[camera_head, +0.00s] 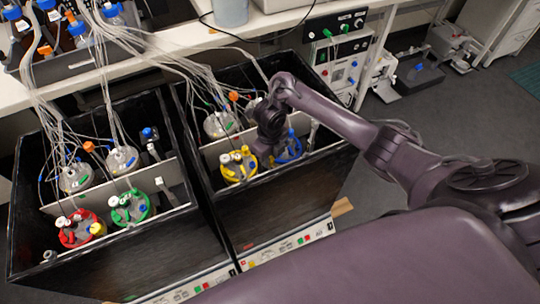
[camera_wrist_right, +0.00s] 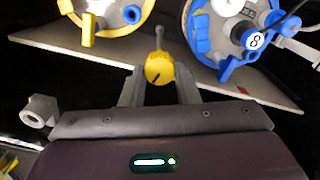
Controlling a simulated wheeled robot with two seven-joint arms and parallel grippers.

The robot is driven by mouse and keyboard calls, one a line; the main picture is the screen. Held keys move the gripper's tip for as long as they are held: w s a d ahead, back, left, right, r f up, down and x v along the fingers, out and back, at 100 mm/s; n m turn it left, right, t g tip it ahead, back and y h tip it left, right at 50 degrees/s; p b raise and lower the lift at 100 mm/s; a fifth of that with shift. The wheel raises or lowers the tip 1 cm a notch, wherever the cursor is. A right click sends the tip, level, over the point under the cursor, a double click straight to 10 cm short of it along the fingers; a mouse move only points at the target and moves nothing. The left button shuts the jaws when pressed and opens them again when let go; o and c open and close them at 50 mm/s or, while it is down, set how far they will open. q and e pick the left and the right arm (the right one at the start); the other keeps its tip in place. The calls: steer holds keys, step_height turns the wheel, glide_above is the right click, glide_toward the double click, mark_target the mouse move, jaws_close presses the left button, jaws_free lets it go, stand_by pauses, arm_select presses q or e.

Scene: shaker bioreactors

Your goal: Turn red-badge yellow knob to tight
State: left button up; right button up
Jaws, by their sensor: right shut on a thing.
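In the right wrist view a small yellow knob (camera_wrist_right: 159,68) with a dark pointer line sits on a thin grey stem, between the two fingers of my right gripper (camera_wrist_right: 159,88). The gripper is shut on it. I cannot make out a red badge beside it. In the head view my right gripper (camera_head: 266,152) reaches down into the right black box, between the yellow-capped vessel (camera_head: 238,166) and the blue-capped vessel (camera_head: 288,148). It hides the knob there. My left gripper is not in view.
Yellow (camera_wrist_right: 88,28) and blue (camera_wrist_right: 228,68) fittings are close beyond the fingers. A grey knob (camera_wrist_right: 38,112) is at left. The left black box (camera_head: 100,265) holds red-capped (camera_head: 78,228) and green-capped (camera_head: 130,208) vessels. Many tubes hang from the bench (camera_head: 185,42).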

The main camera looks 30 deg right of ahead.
steer(key=m+p, duration=0.2)
steer(key=m, duration=0.3)
steer(key=shift+r+m, duration=0.15)
steer(key=shift+m, duration=0.25)
steer(key=m+p, duration=0.2)
steer(key=m, duration=0.2)
steer(key=shift+w+a+m, duration=0.1)
steer(key=shift+m, duration=0.2)
steer(key=m+p, duration=0.3)
steer(key=m, duration=0.3)
steer(key=shift+w+m+p, duration=0.1)
steer(key=shift+m+p, duration=1)
steer(key=shift+m, duration=0.9)
steer(key=o, duration=1)
steer(key=shift+c, duration=0.2)
steer(key=shift+a, duration=0.1)
